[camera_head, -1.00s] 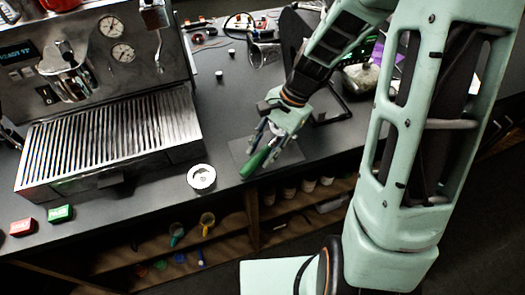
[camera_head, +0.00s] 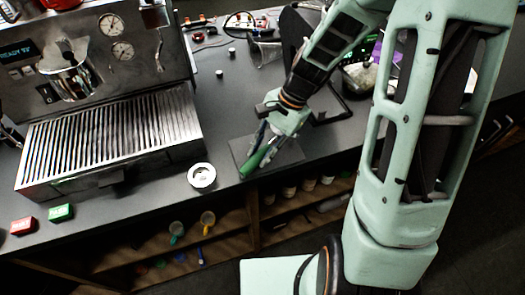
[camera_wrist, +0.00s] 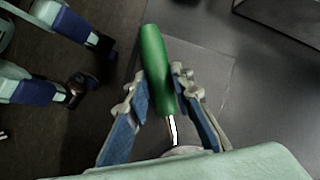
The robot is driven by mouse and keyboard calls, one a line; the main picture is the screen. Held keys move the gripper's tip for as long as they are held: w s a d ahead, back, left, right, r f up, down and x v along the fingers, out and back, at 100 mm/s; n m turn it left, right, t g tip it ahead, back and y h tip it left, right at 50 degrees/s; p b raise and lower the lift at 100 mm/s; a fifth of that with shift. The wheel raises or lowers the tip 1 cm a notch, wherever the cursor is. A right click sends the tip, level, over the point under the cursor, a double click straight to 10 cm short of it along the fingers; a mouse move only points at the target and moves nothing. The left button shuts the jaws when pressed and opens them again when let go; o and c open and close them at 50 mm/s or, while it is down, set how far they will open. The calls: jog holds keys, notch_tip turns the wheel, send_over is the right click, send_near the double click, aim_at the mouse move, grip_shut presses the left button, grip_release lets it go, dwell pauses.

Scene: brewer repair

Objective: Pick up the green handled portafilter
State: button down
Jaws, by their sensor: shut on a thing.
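The green handled portafilter (camera_wrist: 157,70) lies between the two fingers of my gripper (camera_wrist: 156,86) in the wrist view, its handle pointing up and away. My gripper is shut on the handle, with a finger on each side. The portafilter's metal end is mostly hidden behind my gripper's body at the bottom of that view. In the head view, the green handle (camera_head: 254,162) shows at the tip of my gripper (camera_head: 266,148), over the dark mat (camera_head: 236,150) near the counter's front edge. I cannot tell whether it touches the mat.
The espresso machine (camera_head: 110,140) with its slatted drip tray stands at the left. A round white-rimmed item (camera_head: 202,177) sits left of the mat. A green box (camera_head: 60,212) and a red box (camera_head: 22,226) lie at the front left. Open shelves below hold cups (camera_head: 207,218).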

aim_at(256, 155)
jog(key=shift+r+p, duration=1.25)
jog(key=shift+r, duration=0.3)
jog(key=s+d+r+p, duration=0.3)
jog(key=s+d+r, duration=0.6)
jog(key=s+r, duration=0.1)
jog(key=shift+s+d, duration=0.15)
jog(key=shift+d, duration=0.15)
jog(key=c, duration=2.5)
grip_release()
grip_shut()
